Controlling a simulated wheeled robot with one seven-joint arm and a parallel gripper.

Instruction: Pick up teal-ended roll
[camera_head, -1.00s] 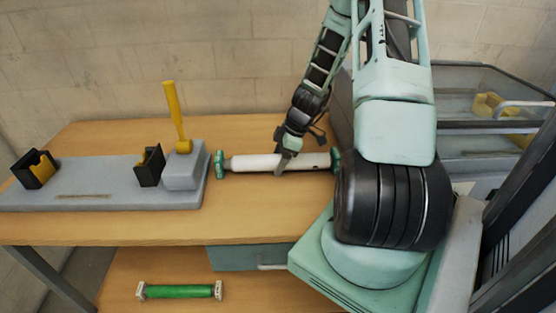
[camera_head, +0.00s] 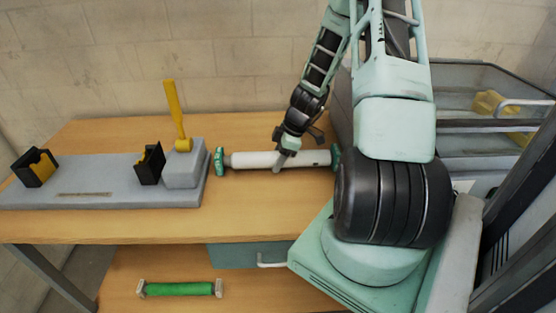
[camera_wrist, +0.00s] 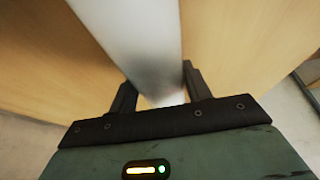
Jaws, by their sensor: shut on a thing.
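The teal-ended roll (camera_head: 250,160) is a white cylinder with teal end caps, lying level left to right at the right part of the tabletop in the head view. My gripper (camera_head: 280,162) is shut on the middle of its white body. In the wrist view, the pale roll (camera_wrist: 140,40) runs between the two dark fingers of my gripper (camera_wrist: 157,85). Part of the roll's right end is close to my arm. I cannot tell for certain whether the roll is clear of the table.
A grey laminator base (camera_head: 100,185) with black brackets and a yellow lever (camera_head: 175,115) stands left of the roll. A green roll (camera_head: 180,289) lies on the lower shelf. A grey bin (camera_head: 470,85) stands at the right. The tabletop in front is clear.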

